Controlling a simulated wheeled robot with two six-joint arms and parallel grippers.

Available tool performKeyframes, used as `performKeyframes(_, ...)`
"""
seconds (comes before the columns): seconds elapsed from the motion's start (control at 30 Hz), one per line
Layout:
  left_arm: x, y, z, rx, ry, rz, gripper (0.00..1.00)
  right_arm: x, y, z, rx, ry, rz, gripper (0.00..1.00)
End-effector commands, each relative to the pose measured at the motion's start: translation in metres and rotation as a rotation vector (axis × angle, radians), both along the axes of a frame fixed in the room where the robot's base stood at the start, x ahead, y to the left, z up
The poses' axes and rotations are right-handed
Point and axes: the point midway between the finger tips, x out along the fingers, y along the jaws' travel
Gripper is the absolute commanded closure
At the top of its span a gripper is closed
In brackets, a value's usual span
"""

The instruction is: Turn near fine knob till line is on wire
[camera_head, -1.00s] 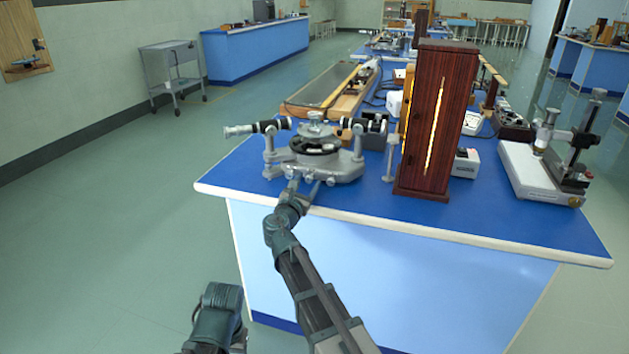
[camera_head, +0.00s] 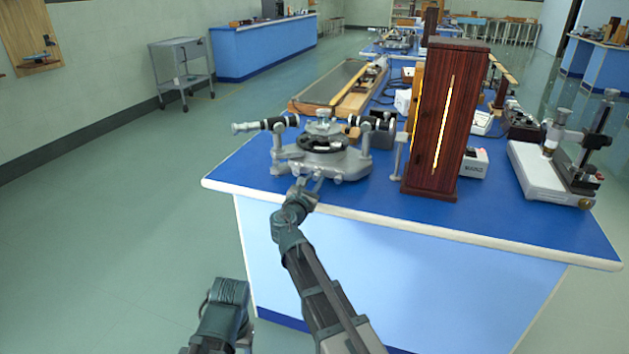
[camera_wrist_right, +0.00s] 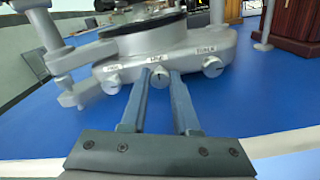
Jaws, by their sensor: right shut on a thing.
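The grey spectrometer (camera_head: 345,163) stands at the near left of the blue bench, its telescope (camera_head: 262,125) pointing left. In the right wrist view, several small knobs line its base edge. The middle knob (camera_wrist_right: 159,76) has a white label that looks like "FINE"; the knob at right (camera_wrist_right: 212,67) is labelled "TABLE". My right gripper (camera_wrist_right: 160,80) is shut on the middle knob, one finger on each side. In the head view the right gripper (camera_head: 302,186) reaches the base's near edge. The spectral line and wire do not show. My left gripper's fingers do not show.
A wooden lamp housing (camera_head: 455,150) with a glowing slit stands right of the spectrometer. A white-based instrument (camera_head: 545,178) stands at the bench's right. A long wooden-framed apparatus (camera_head: 330,88) lies behind. The bench's front strip and the floor at left are clear.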

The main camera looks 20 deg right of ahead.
Motion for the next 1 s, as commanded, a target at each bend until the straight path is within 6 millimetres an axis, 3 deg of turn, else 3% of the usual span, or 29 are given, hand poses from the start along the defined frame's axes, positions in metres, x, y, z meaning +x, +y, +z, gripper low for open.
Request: performKeyframes(1.0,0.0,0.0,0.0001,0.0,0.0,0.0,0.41,-0.0003,0.0003,-0.0002,0.674,-0.454,0.0,1.0)
